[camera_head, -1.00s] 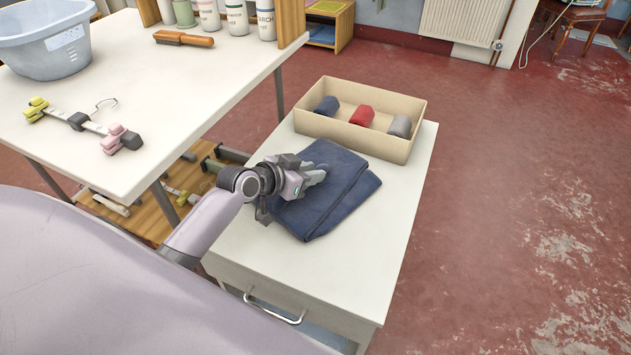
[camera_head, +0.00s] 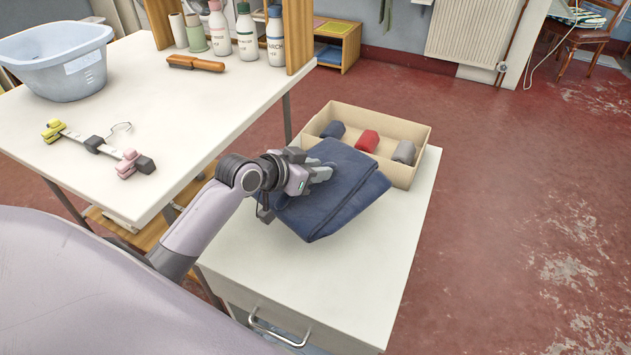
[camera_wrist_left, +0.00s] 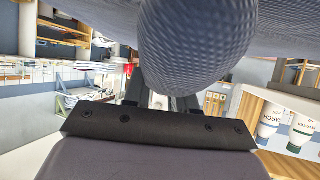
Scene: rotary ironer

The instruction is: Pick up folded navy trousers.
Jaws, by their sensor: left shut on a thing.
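The folded navy trousers (camera_head: 335,200) are above the white cabinet top (camera_head: 385,255) in the head view, slightly tilted, with bare top showing below them. My left gripper (camera_head: 318,173) is shut on their left part, fingers reaching over the upper layer. In the left wrist view, blue ribbed cloth (camera_wrist_left: 195,45) bulges close in front of the camera and hides most of the fingers. My right gripper is in neither view.
A cardboard box (camera_head: 408,175) with rolled navy, red and grey cloths stands just behind the trousers. A white table (camera_head: 175,120) at left holds a blue basin (camera_head: 60,65), a clip hanger (camera_head: 95,145), a brush (camera_head: 195,63) and bottles. The cabinet's front is clear.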

